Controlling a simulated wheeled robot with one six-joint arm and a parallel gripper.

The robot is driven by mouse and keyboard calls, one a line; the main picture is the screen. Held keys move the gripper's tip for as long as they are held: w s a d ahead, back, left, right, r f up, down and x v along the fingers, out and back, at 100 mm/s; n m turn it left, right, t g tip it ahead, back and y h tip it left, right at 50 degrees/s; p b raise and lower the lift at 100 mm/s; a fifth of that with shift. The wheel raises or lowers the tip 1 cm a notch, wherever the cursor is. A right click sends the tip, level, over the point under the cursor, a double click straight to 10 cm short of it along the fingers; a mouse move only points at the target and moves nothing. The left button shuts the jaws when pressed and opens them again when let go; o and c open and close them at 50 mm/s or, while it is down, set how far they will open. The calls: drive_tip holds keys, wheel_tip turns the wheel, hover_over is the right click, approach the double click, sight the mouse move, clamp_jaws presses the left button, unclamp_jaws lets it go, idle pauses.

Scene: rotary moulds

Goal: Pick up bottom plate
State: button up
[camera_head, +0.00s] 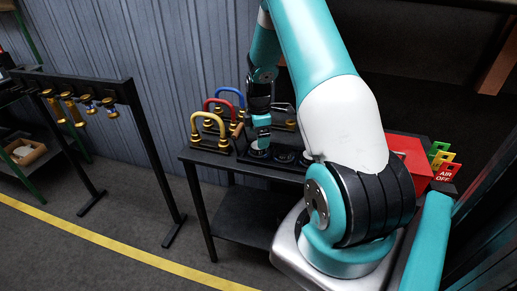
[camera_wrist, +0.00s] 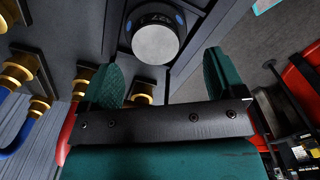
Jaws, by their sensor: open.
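In the wrist view, a round piece with a pale grey face and a dark rim (camera_wrist: 155,42) lies in the dark fixture beyond my fingertips; I take it for the bottom plate but cannot be sure. My gripper (camera_wrist: 160,78) has its two green fingers spread wide, with nothing between them. The round piece lies past the gap between the fingers, apart from them. In the head view, my gripper (camera_head: 261,143) points down over the left part of the dark table, close to a row of round black pieces (camera_head: 284,155).
The dark table (camera_head: 225,160) carries yellow (camera_head: 208,120), red (camera_head: 220,103) and blue (camera_head: 230,92) U-shaped handles on brass-coloured ends, left of my gripper. A red box (camera_head: 410,153) stands at the right, near coloured tags (camera_head: 442,160). A black rack (camera_head: 85,90) stands at the left.

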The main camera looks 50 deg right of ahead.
drive_tip(key=f, duration=0.2)
drive_tip(key=f+p, duration=0.1)
drive_tip(key=f, duration=0.1)
drive_tip(key=shift+w+d+f, duration=0.15)
drive_tip(key=shift+d+f, duration=0.05)
drive_tip(key=shift+f, duration=0.2)
drive_tip(key=c, duration=1.2)
drive_tip(key=shift+r, duration=0.1)
wheel_tip(320, 180, up, 20)
drive_tip(key=b, duration=0.2)
drive_tip(key=shift+b, duration=0.35)
